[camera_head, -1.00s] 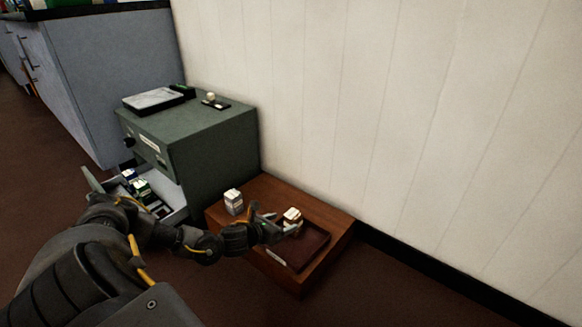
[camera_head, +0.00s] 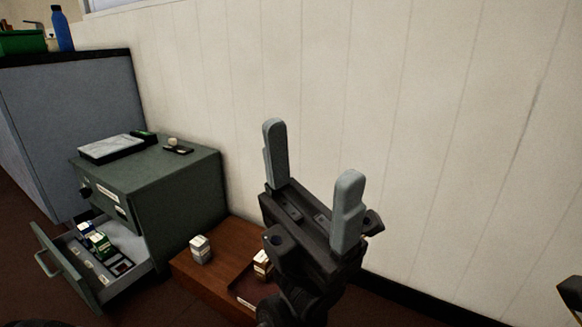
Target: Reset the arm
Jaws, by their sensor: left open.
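My left gripper (camera_head: 311,184) is raised in front of the white wall, close to the camera. Its two grey fingers point up and stand wide apart, with nothing between them. My left arm comes up from the bottom edge and covers part of the low wooden stand (camera_head: 200,279) and its dark tray (camera_head: 247,291). One small white-and-brown box (camera_head: 262,263) sits at the tray, beside my wrist. A dark piece at the right edge may be part of my right arm; no right gripper fingers show.
A green cabinet (camera_head: 185,190) has its lower drawer (camera_head: 120,285) pulled open, with small boxes (camera_head: 97,241) inside. A white box (camera_head: 200,249) stands on the wooden stand. A scale-like device (camera_head: 110,147) lies on the cabinet. The wall area at right is free.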

